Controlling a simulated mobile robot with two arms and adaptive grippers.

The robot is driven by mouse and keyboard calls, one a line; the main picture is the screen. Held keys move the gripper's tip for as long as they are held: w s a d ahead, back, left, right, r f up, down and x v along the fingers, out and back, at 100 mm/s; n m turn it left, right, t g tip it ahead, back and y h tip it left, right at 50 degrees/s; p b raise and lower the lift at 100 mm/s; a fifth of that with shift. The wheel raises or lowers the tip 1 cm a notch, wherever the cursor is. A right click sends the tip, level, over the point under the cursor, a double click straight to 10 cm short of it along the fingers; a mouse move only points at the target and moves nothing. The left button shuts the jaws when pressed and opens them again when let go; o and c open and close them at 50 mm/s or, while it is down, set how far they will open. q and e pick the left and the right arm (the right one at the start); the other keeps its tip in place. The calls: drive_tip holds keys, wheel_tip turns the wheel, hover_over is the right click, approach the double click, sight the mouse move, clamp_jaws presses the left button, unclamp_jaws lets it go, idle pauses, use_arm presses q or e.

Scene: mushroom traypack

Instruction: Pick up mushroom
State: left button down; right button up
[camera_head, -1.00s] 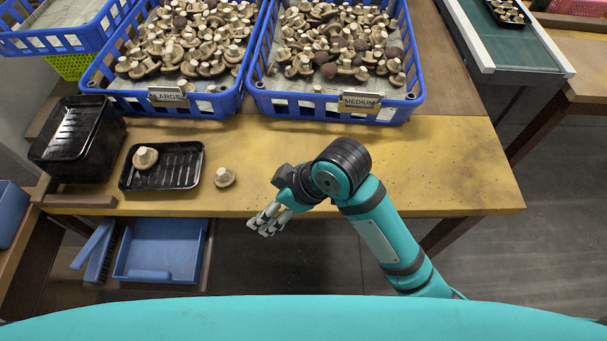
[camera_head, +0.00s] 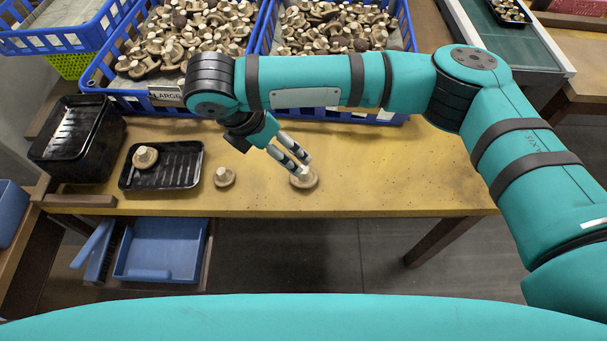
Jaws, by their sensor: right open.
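A loose mushroom (camera_head: 304,181) with a pale stem sits on the wooden table (camera_head: 400,190), right of the middle row. My right gripper (camera_head: 302,165) is open, its fingertips at this mushroom's stem; I cannot tell whether they touch it. A second mushroom (camera_head: 225,177) stands alone on the table to the left. A third mushroom (camera_head: 145,157) lies in the black tray (camera_head: 165,187). My left gripper is not in view.
Blue crates full of mushrooms stand at the back, one labelled LARGE (camera_head: 98,80), another (camera_head: 262,40) partly hidden by my right arm. Stacked black trays (camera_head: 75,130) are at the left. A green conveyor (camera_head: 530,50) is at the back right. The table's front right is clear.

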approach(304, 172)
drive_tip(key=x, duration=0.3)
drive_tip(key=w+x, duration=0.1)
drive_tip(key=x, duration=0.1)
drive_tip(key=shift+a+f, duration=0.2)
drive_tip(key=shift+s+p+x, duration=0.1)
drive_tip(key=shift+p+x, duration=0.15)
drive_tip(key=shift+x, duration=1.15)
drive_tip(key=shift+s+p+x, duration=0.15)
drive_tip(key=shift+p+x, duration=0.1)
drive_tip(key=shift+x, duration=1.2)
drive_tip(key=c, duration=0.9)
